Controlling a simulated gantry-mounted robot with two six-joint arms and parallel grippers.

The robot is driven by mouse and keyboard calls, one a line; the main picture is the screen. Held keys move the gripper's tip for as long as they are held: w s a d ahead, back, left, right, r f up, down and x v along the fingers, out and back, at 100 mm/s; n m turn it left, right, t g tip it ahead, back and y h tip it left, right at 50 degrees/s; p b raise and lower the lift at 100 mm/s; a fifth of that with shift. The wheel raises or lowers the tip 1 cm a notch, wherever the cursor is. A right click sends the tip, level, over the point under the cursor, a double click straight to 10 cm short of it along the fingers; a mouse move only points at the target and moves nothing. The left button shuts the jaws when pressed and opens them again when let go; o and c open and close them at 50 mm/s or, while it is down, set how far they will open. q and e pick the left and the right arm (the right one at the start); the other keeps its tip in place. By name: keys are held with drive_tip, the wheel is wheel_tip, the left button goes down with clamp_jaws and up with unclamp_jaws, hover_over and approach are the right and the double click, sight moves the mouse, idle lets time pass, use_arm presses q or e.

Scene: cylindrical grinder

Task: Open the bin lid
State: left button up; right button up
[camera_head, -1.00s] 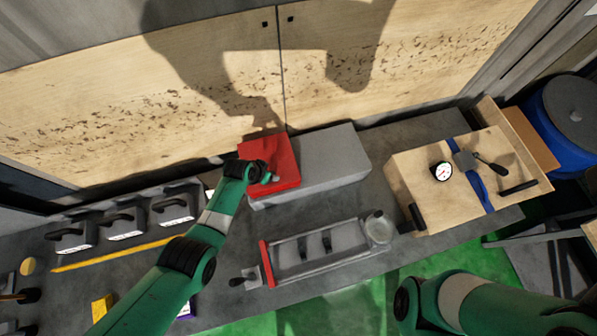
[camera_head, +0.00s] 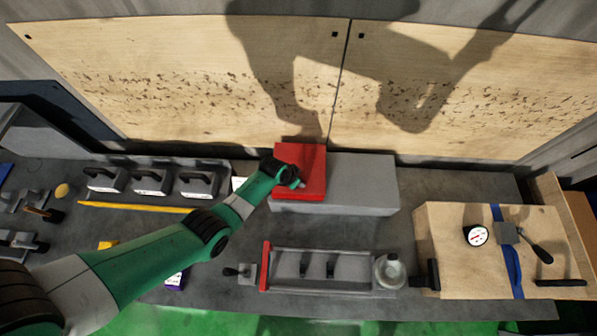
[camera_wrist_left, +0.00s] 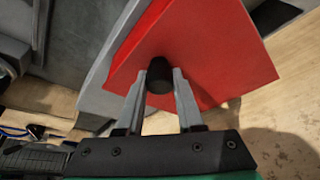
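The bin is a grey box (camera_head: 362,185) against the back wall, with a red lid (camera_head: 313,160) at its left end. The lid also fills the upper middle of the left wrist view (camera_wrist_left: 215,45). A black knob (camera_wrist_left: 160,75) sticks out from the lid. My left gripper (camera_head: 297,184) is at the lid's front. In the left wrist view its two fingers (camera_wrist_left: 160,83) stand on either side of the knob, which fills the gap between them. I cannot tell whether the lid is raised at all. My right gripper is out of view.
A grey vise-like fixture (camera_head: 320,268) lies in front of the bin. A wooden box with a dial gauge (camera_head: 477,236) stands at the right. Several grey blocks with black handles (camera_head: 150,181) and a yellow rod (camera_head: 135,207) are at the left.

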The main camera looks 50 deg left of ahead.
use_arm(q)
clamp_jaws()
idle(1.0)
